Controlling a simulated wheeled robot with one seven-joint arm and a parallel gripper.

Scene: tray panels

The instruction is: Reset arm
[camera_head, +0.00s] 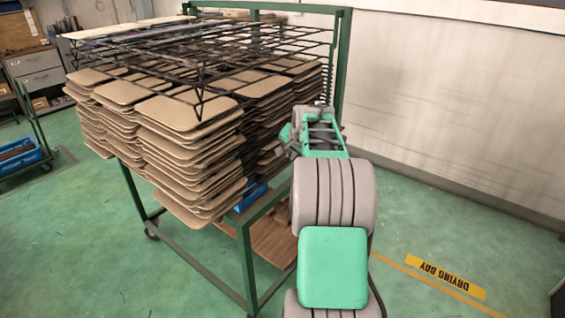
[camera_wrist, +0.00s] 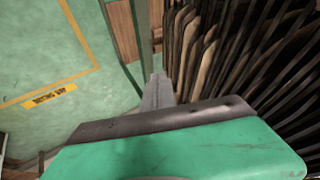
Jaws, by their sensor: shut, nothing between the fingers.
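My gripper (camera_head: 287,142) is at the end of my grey and green arm, beside the right side of the rack of brown panels. In the head view it is small and partly hidden by my arm. In the wrist view my gripper's grey fingers (camera_wrist: 157,92) are together, with nothing seen between them. The stacked brown panels (camera_head: 165,130) lie in layers on dark wire shelves. They also show on edge in the wrist view (camera_wrist: 205,55), close to the right of the fingers. I cannot tell whether the fingers touch a panel or the rack.
The green rack frame (camera_head: 245,268) stands on wheels, with a post near my gripper in the wrist view (camera_wrist: 122,30). A wall (camera_head: 445,100) is at the right. Green floor beside the yellow floor label (camera_head: 445,276) is clear. A cart (camera_head: 28,160) stands at far left.

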